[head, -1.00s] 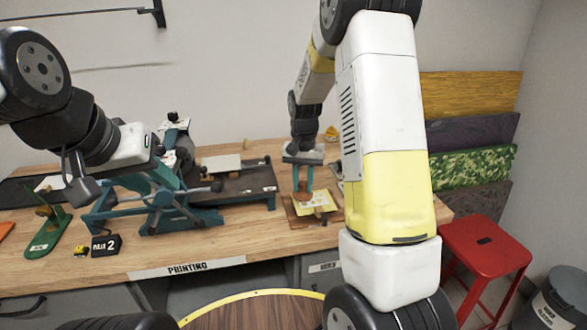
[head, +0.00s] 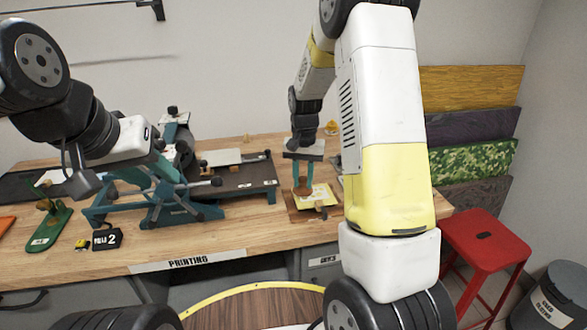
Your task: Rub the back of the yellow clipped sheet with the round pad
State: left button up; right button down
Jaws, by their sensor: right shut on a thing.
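The yellow sheet (head: 321,192) lies on a brown wooden board (head: 299,213) at the right part of the bench. A small clip-like piece (head: 321,211) sits at its front edge. My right gripper (head: 302,178) points down with teal fingers, shut on the round brown pad (head: 302,191). The pad is at the left part of the sheet; whether it presses on it I cannot tell. My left gripper (head: 148,185) is at the left, in front of the teal press; its fingers overlap the press's teal parts, so their opening is unclear.
A teal printing press (head: 172,215) with a dark flat bed (head: 235,180) fills the middle of the wooden bench (head: 110,262). A green tool (head: 48,232) and a black block marked 2 (head: 107,239) are at left. A red stool (head: 485,240) stands right.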

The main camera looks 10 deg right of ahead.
jog(key=shift+f, duration=0.35)
jog(key=shift+d, duration=0.1)
dwell(0.4)
jog(key=shift+d+r, duration=0.1)
jog(key=shift+d, duration=1.9)
jog(key=shift+d, duration=0.1)
jog(key=shift+w+d, duration=0.1)
jog(key=shift+d, duration=0.7)
jog(key=shift+a, duration=0.15)
